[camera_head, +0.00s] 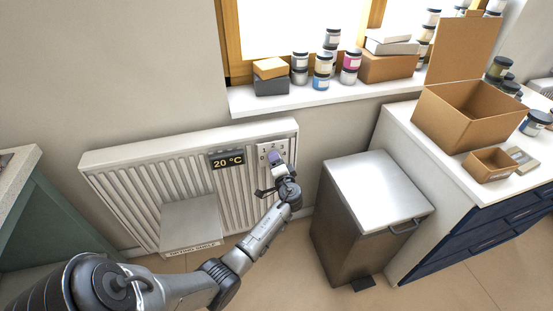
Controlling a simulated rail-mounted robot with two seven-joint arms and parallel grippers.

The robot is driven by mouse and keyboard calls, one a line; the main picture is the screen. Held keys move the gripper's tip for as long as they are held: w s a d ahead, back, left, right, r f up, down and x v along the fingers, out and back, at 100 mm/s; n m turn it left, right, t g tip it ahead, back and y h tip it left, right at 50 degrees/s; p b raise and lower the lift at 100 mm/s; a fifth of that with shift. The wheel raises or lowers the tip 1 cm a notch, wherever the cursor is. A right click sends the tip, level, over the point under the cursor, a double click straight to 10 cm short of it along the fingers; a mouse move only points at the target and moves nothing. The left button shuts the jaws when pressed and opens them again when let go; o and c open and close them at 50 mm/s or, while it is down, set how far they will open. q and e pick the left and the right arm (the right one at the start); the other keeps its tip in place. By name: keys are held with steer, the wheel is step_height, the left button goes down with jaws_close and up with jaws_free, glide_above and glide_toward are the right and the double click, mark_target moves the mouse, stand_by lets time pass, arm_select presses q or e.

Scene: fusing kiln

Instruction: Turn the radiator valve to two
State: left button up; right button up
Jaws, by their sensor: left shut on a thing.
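The radiator (135,172) stands against the wall at the left middle of the head view. At its upper right is a pale scale plate (264,150) with small numerals; 1, 2 and 3 seem to run along its top. The valve knob (276,158), with a purplish part, sits in front of this plate. My left gripper (277,173) reaches up to the knob from below and is shut on it. The gripper hides much of the knob, and I cannot tell which number it points to. My right gripper is not in view.
A display (227,161) on the radiator reads 20 °C. A drying shelf (191,222) juts out below it. A metal bin (372,190) stands close to the right of my left gripper. The windowsill (300,97) above holds jars and boxes.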

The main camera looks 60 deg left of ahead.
arm_select(q)
steer(key=m, duration=0.1)
steer(key=r+m+p, duration=0.1)
steer(key=shift+w+m, duration=0.15)
steer(key=shift+m, duration=0.15)
steer(key=shift+m+p, duration=0.4)
steer(key=shift+p, duration=0.1)
steer(key=o, duration=0.7)
steer(key=shift+f, duration=0.15)
steer(key=shift+o, duration=0.8)
steer(key=shift+f, duration=0.1)
steer(key=shift+d, duration=0.1)
steer(key=p+v, duration=0.3)
steer(key=v, duration=1)
steer(key=shift+d, duration=0.35)
